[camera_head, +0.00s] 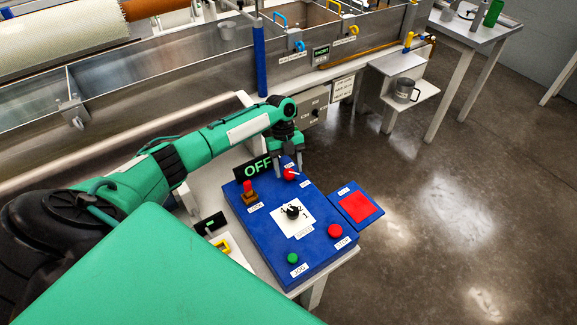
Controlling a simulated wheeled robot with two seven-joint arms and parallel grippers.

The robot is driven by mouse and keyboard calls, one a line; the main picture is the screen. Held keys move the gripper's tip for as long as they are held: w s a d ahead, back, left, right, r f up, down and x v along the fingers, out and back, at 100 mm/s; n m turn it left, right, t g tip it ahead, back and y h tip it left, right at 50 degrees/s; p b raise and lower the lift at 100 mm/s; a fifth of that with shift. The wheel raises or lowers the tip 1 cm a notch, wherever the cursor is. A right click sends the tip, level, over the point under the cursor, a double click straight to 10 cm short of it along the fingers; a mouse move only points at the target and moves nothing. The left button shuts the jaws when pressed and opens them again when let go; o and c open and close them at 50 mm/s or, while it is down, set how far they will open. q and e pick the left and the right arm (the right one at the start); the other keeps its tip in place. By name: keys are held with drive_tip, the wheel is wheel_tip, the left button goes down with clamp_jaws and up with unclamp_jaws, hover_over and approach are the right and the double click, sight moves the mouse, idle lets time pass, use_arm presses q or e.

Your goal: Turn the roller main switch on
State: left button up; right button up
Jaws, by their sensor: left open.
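The blue control box (275,236) stands on a white table in the middle of the view. At its far end is a red rotary knob (290,174), with small white labels near it too small to read; I take it as the main switch. A black sign (252,170) beside it reads OFF in green. My left gripper (288,163) is open and points down at the red knob, its fingers close around or just above it; I cannot tell whether they touch. The knob is partly hidden by the fingers. My right gripper is not in view.
The box also bears a brown-and-red lever (249,193), a black dial (293,212), a red button (335,231) and a green button (293,258). A red pad (356,207) sits at its right. The metal bath (190,75) runs behind. The floor at right is clear.

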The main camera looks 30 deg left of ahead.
use_arm(q)
drive_tip(key=shift+s+d+f, duration=0.1)
drive_tip(key=shift+d+f, duration=0.05)
drive_tip(key=shift+f, duration=0.3)
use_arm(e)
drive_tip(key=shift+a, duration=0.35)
use_arm(q)
drive_tip(key=shift+c, duration=0.2)
drive_tip(key=c, duration=0.9)
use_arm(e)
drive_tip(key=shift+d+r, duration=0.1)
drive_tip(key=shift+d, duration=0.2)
